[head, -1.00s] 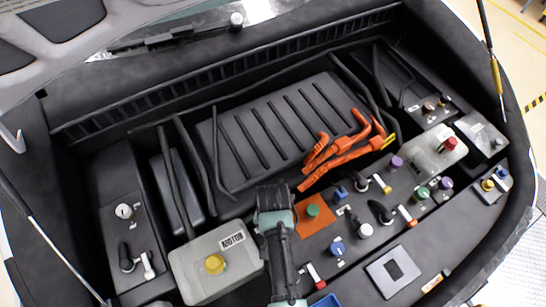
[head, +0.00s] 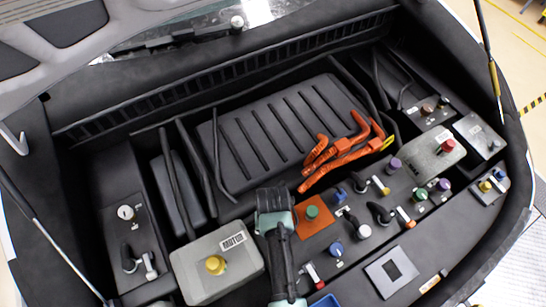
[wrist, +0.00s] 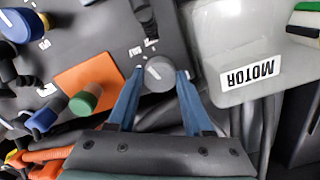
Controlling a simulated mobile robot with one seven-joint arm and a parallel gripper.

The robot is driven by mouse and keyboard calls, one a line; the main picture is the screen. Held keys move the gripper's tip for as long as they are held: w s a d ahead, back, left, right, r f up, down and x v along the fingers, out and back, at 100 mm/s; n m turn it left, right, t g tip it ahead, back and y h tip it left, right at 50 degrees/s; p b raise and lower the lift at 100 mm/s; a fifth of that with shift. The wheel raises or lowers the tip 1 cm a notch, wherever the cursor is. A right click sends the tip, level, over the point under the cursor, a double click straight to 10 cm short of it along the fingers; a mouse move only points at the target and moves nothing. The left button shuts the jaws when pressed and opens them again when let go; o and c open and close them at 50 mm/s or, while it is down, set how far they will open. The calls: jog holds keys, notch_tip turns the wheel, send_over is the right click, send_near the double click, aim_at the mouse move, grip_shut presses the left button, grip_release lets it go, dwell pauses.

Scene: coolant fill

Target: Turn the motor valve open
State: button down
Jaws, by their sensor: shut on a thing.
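A grey round knob (wrist: 159,76) with a white line on its top sits beside the motor tank in the wrist view. My gripper (wrist: 160,73) has its two blue fingers on either side of this knob and is shut on it. The white line points toward the upper left. In the head view my gripper (head: 277,203) is just right of the motor tank (head: 195,278), and it hides the knob. The tank, with its MOTOR label, also shows in the wrist view (wrist: 225,40).
An orange plate (head: 326,229) with a green cap (head: 312,212) lies close to my gripper. A red-and-white handle (head: 313,273) is near my arm. Orange cables (head: 345,152) run behind. The motor tank has a yellow cap (head: 215,265).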

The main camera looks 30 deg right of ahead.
jog(key=n, duration=0.3)
jog(key=shift+r+n+p, duration=0.1)
jog(key=shift+n+p, duration=0.3)
jog(key=n, duration=0.3)
jog(key=shift+n+p, duration=0.3)
jog(key=shift+p, duration=0.05)
jog(key=n, duration=0.3)
jog(key=shift+n+p, duration=0.4)
jog(key=shift+n, duration=1.5)
jog(key=shift+c, duration=1.5)
grip_release()
notch_tip(320, 180, up, 13)
jog(key=shift+b, duration=0.45)
